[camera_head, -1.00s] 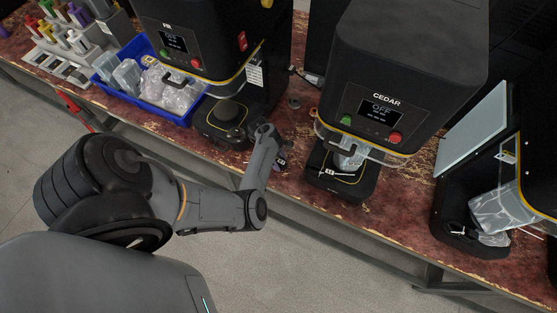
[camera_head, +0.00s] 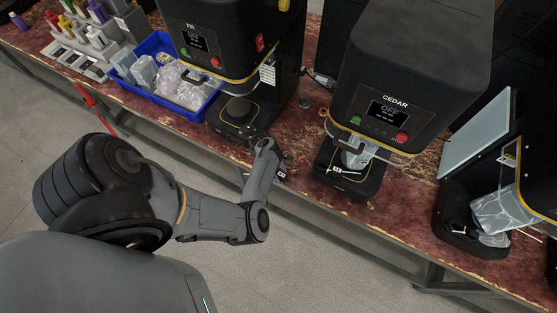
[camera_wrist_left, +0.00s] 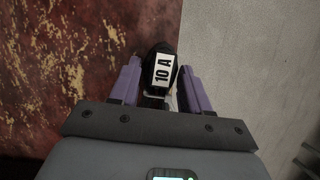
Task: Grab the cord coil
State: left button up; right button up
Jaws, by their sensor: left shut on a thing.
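My left gripper (camera_head: 281,170) hangs at the front edge of the worktable, in front of the gap between two black machines. In the left wrist view its purple fingers (camera_wrist_left: 160,78) are shut on a black piece (camera_wrist_left: 151,58) with a white "10 A" label. The label also shows small at the gripper in the head view. The piece fits the cord coil by its label, but the fingers and palm hide much of it and I see no loops of cord. My right gripper is not in view.
The "CEDAR" machine (camera_head: 400,60) stands right of the gripper, a second black machine (camera_head: 225,35) behind left. A blue bin (camera_head: 190,112) of clear bags and a grey rack (camera_head: 95,45) stand at the left. The floor (camera_head: 300,260) before the red table (camera_head: 300,130) is clear.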

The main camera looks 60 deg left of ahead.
pick_arm(q)
jog(key=shift+s+d, duration=0.15)
jog(key=o, duration=1.2)
jog(key=shift+o, duration=0.2)
jog(key=p+v, duration=0.2)
jog(key=v, duration=0.7)
jog(key=shift+r+p, duration=0.1)
jog(key=shift+p, duration=0.3)
jog(key=shift+v, duration=0.85)
jog(key=shift+c, duration=0.3)
